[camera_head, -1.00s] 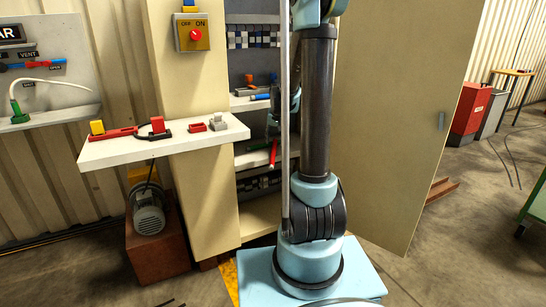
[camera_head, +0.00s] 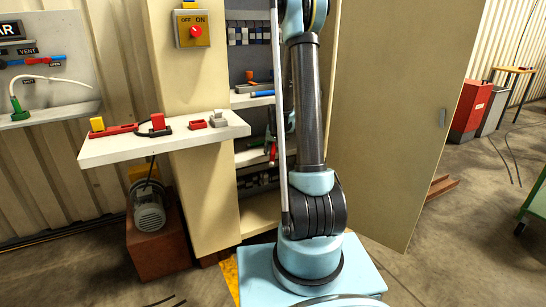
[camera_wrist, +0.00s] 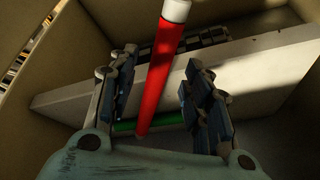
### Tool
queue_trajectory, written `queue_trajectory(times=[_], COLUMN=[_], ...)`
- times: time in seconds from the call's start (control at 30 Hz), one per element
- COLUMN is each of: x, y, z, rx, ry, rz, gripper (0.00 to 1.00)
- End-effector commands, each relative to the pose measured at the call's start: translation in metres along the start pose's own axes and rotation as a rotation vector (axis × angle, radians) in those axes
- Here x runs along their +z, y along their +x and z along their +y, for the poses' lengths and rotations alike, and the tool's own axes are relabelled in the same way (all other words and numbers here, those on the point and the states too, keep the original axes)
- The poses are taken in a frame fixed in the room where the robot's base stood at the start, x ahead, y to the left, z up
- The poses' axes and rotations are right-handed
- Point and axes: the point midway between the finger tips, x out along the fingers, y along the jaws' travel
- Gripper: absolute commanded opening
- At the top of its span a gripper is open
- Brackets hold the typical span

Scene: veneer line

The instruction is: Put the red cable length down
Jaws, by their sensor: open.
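The red cable length (camera_wrist: 160,75) is a red rod with a white end. In the wrist view it stands tilted between the two fingers of my gripper (camera_wrist: 158,80). The fingers are spread, with a gap on each side of the rod. Whether its lower end touches a surface is hard to tell. A pale shelf board (camera_wrist: 255,75) lies behind it. In the head view a small part of the red cable length (camera_head: 272,153) shows inside the cabinet. My arm hides most of the gripper there.
The cabinet's open door (camera_head: 390,120) stands to the right of my arm. A blue piece (camera_head: 262,94) lies on an upper shelf. A green rod (camera_wrist: 150,125) lies low behind my fingers. A white side shelf (camera_head: 100,152) holds red and yellow parts.

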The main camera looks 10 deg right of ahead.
Motion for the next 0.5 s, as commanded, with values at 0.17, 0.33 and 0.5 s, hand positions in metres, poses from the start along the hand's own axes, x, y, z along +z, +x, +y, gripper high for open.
queue_trajectory(times=[0.17,0.33,0.5], x=[0.000,0.000,0.000], y=[0.017,0.026,0.028], z=[0.000,0.000,0.000], rx=[0.000,0.000,0.000], ry=[0.000,0.000,0.000], rz=[0.000,0.000,0.000], gripper=[0.45,0.45,0.45])
